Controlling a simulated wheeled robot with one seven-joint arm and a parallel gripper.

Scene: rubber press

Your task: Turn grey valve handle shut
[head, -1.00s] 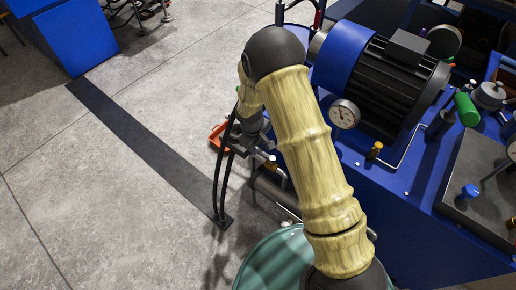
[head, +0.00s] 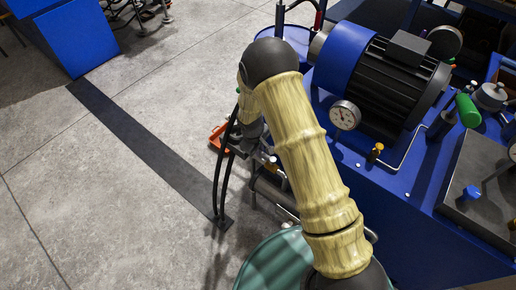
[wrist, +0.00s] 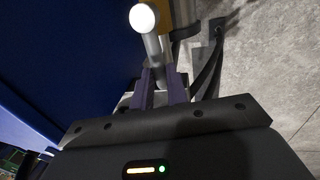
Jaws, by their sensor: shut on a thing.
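The grey valve handle (wrist: 153,47) shows in the wrist view as a rod with a bright, pale round end at the top. My gripper (wrist: 161,82) is shut on it, with one purple finger on each side of the rod. The part of the handle behind the fingers is hidden. A yellow-orange part (wrist: 184,14) stands just right of the rod's top. In the head view my wrist hangs low beside the blue machine, and I cannot make out the fingers or the handle clearly there.
A blue machine (head: 400,205) with a motor (head: 385,75) and a pressure gauge (head: 345,115) stands to the right of my arm. A red-orange tray (head: 217,136) lies on the floor by my wrist. A green drum (head: 275,262) stands below.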

